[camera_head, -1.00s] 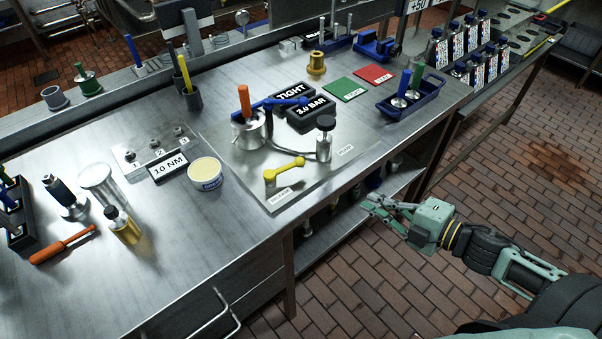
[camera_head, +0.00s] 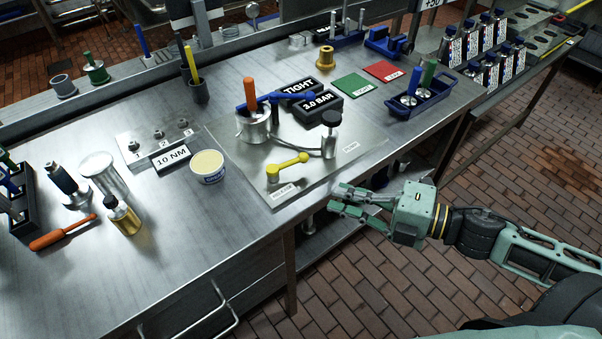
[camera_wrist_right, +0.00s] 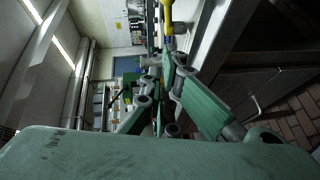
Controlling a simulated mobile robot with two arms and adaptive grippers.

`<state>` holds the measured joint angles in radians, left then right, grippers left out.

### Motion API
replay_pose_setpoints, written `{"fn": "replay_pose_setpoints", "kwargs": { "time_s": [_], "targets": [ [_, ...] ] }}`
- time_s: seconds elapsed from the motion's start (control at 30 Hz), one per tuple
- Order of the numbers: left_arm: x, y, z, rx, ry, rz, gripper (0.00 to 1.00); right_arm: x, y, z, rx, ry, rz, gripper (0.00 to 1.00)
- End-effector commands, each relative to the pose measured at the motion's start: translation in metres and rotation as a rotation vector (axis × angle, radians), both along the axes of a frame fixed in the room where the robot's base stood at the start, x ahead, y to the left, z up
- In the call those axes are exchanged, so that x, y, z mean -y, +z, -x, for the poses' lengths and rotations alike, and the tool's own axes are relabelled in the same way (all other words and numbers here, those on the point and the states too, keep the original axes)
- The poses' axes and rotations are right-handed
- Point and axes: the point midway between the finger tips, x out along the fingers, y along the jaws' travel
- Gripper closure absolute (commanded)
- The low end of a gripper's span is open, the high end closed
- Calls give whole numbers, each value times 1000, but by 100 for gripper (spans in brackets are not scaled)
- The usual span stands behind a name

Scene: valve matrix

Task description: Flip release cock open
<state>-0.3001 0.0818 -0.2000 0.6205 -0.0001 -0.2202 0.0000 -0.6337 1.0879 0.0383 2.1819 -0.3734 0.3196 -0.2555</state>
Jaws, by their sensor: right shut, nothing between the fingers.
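The release cock is a yellow lever (camera_head: 288,166) on the clear plate (camera_head: 330,182) near the bench's front edge, beside a label reading RELEASE (camera_head: 283,192). The lever lies nearly flat, its knob end toward the right. My right gripper (camera_head: 336,199) is at the front edge of the bench, to the right of and below the lever in the head view, apart from it. Its fingers are shut and empty. In the right wrist view, the yellow lever (camera_wrist_right: 168,14) shows at the top, beyond the fingertips (camera_wrist_right: 165,62). My left gripper is not in view.
On the plate stand a metal pot (camera_head: 254,124) with an orange handle, a blue lever (camera_head: 284,97) and a black-knobbed pump (camera_head: 330,130). A cream tub (camera_head: 207,167) stands left of the plate. A blue tray (camera_head: 420,100) stands at the right.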

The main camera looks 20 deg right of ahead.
Motion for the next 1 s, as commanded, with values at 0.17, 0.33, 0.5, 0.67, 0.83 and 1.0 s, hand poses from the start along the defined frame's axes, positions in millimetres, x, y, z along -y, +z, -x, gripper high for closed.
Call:
{"fn": "replay_pose_setpoints", "kwargs": {
  "time_s": [0.17, 0.33, 0.5, 0.67, 0.83, 1.0],
  "targets": [
    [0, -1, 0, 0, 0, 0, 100, -14, -1, -14, 4, 0, 1, 100],
    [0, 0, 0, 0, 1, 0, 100, -27, -3, -26, 4, -1, 1, 100],
    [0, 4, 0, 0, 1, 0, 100, -40, -5, -38, 4, -2, 0, 100],
    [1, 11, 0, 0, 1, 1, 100, -53, -6, -50, 3, -2, -2, 100],
    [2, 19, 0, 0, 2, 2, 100, -61, -10, -68, 3, -5, 1, 100],
    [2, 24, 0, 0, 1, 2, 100, -62, -15, -85, 1, -2, 0, 100]
  ]
}}
